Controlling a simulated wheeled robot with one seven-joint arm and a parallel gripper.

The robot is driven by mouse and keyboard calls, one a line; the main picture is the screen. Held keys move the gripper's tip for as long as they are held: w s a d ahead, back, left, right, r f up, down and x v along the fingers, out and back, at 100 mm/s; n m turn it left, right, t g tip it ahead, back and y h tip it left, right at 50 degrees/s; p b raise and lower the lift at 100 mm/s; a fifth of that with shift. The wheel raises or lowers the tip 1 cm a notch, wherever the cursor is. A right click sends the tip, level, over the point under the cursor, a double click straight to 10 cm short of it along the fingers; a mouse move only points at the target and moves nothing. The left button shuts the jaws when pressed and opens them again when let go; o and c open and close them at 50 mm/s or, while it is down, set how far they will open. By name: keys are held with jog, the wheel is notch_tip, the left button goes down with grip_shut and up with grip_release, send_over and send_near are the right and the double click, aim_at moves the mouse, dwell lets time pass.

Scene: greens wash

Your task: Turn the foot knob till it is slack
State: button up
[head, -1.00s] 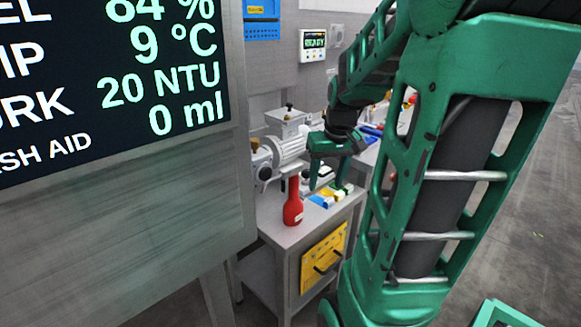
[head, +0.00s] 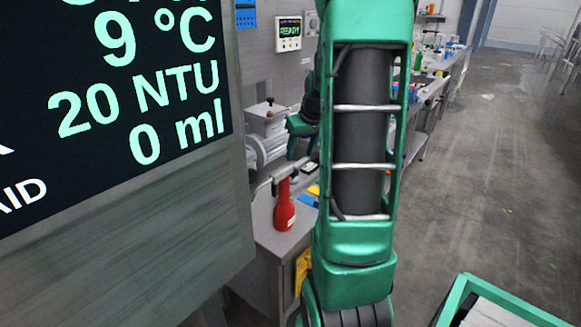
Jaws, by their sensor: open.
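I cannot make out the foot knob in the head view. A grey-white machine with a ribbed motor (head: 266,150) stands on the steel bench (head: 262,226) left of my arm. My green gripper (head: 302,152) is open, above the bench and just right of the machine. It looks empty and apart from the machine. My own arm covers part of the gripper and much of the bench to its right.
A red bottle (head: 284,208) stands near the bench's front edge, with blue and yellow pieces beside it. A large display panel (head: 120,110) blocks the left side. A green crate (head: 490,300) is at lower right. The floor (head: 500,190) on the right is clear.

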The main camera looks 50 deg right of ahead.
jog(key=x, duration=0.8)
jog(key=shift+w+a+f, duration=0.15)
jog(key=shift+a, duration=0.15)
jog(key=shift+c, duration=0.6)
jog(key=c, duration=0.9)
